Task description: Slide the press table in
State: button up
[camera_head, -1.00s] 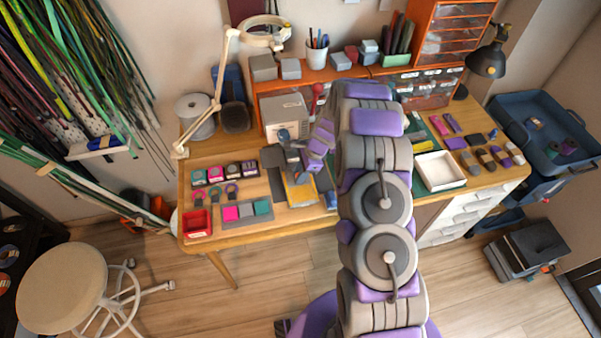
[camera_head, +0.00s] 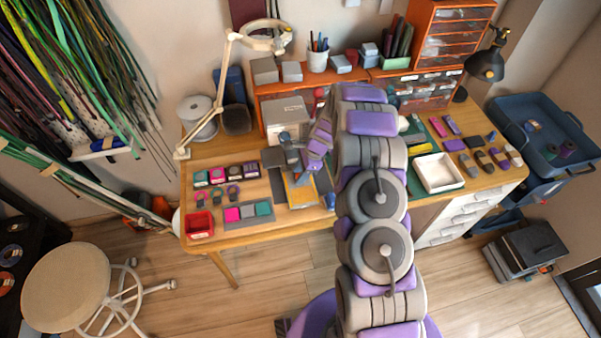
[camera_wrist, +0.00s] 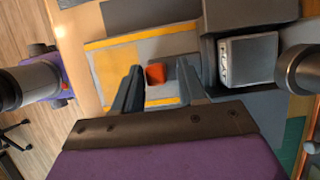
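The press table appears to be the grey plate with yellow edge stripes (camera_wrist: 112,68) beneath my gripper in the wrist view; its yellow part also shows in the head view (camera_head: 299,194). A small orange-red block (camera_wrist: 155,74) sits at the plate, between my fingers. My gripper (camera_wrist: 159,70) is open, its two dark fingers apart on either side of the block, with a visible gap at the left. Contact at the right is unclear. The grey press body (camera_head: 286,112) stands at the back of the workbench; my arm hides part of this area.
A dark housing (camera_wrist: 252,14) and a grey block (camera_wrist: 247,60) stand close to the right of my fingers. A lamp arm (camera_head: 218,100) rises at left.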

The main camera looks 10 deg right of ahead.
jog(key=shift+o, duration=0.6)
jog(key=shift+s, duration=0.1)
jog(key=p+v, duration=0.3)
jog(key=v, duration=1.4)
jog(key=shift+d, duration=0.15)
